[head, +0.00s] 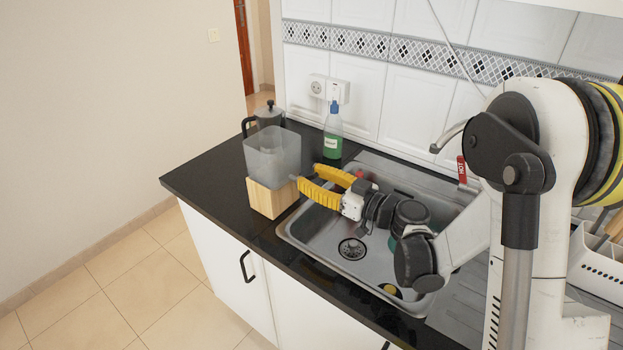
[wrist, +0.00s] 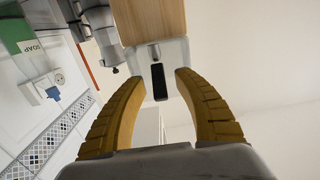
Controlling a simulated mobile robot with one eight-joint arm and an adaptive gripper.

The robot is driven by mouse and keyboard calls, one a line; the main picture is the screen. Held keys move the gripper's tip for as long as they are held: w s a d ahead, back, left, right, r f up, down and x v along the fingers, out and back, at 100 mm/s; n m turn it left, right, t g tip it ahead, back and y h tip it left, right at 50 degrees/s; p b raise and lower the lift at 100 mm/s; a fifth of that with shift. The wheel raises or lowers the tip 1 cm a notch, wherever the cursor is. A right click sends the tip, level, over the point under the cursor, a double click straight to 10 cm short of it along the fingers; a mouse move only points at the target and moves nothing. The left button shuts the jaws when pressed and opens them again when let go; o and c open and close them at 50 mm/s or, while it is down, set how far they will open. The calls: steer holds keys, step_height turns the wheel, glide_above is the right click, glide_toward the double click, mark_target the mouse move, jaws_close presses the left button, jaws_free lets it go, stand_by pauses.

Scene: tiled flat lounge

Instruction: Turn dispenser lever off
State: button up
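The dispenser is a translucent container (head: 270,152) on a wooden base (head: 266,198), standing on the counter left of the sink. Its black lever (wrist: 159,84) and small silver spout (wrist: 154,52) show in the wrist view, where the wooden base (wrist: 150,18) is at the top. My gripper (head: 305,174) reaches over the sink to the dispenser's right side. In the wrist view its yellow fingers (wrist: 160,78) are apart, one on each side of the lever, with gaps between. In the head view the lever cannot be made out.
A green soap bottle (head: 333,137) stands behind my fingers, and a moka pot (head: 269,116) behind the dispenser. The sink (head: 340,262) with its faucet (head: 448,137) lies below my arm. A white rack (head: 597,262) is at the right. The counter's left end (head: 205,176) is clear.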

mark_target(294, 177)
jaws_close()
steer(key=shift+r, duration=0.15)
steer(key=p, duration=0.1)
steer(key=g+h+p, duration=0.1)
steer(key=shift+w+a+r+p, duration=0.1)
steer(key=shift+w+r+p, duration=0.05)
steer(key=shift+r+p, duration=0.25)
steer(key=p, duration=0.1)
steer(key=g+h+p, duration=0.1)
steer(key=h+p, duration=0.1)
steer(key=shift+w+a+r, duration=0.15)
steer(key=shift+a+r, duration=0.1)
steer(key=shift+r, duration=0.05)
steer(key=h+p, duration=0.1)
steer(key=g+h+p, duration=0.1)
steer(key=g+p, duration=0.1)
steer(key=p, duration=0.1)
steer(key=shift+w+a+r+h, duration=0.1)
steer(key=shift+w+a+h, duration=0.2)
steer(key=shift+a+h, duration=0.1)
steer(key=shift+w+a+f+g+h+p, duration=0.1)
steer(key=shift+w+a+g+h+p, duration=0.05)
steer(key=shift+g+h+p, duration=0.45)
steer(key=shift+w+a+f+g+h+p, duration=0.1)
steer(key=shift+a+g+h+p, duration=0.05)
steer(key=shift+g+h+p, duration=0.45)
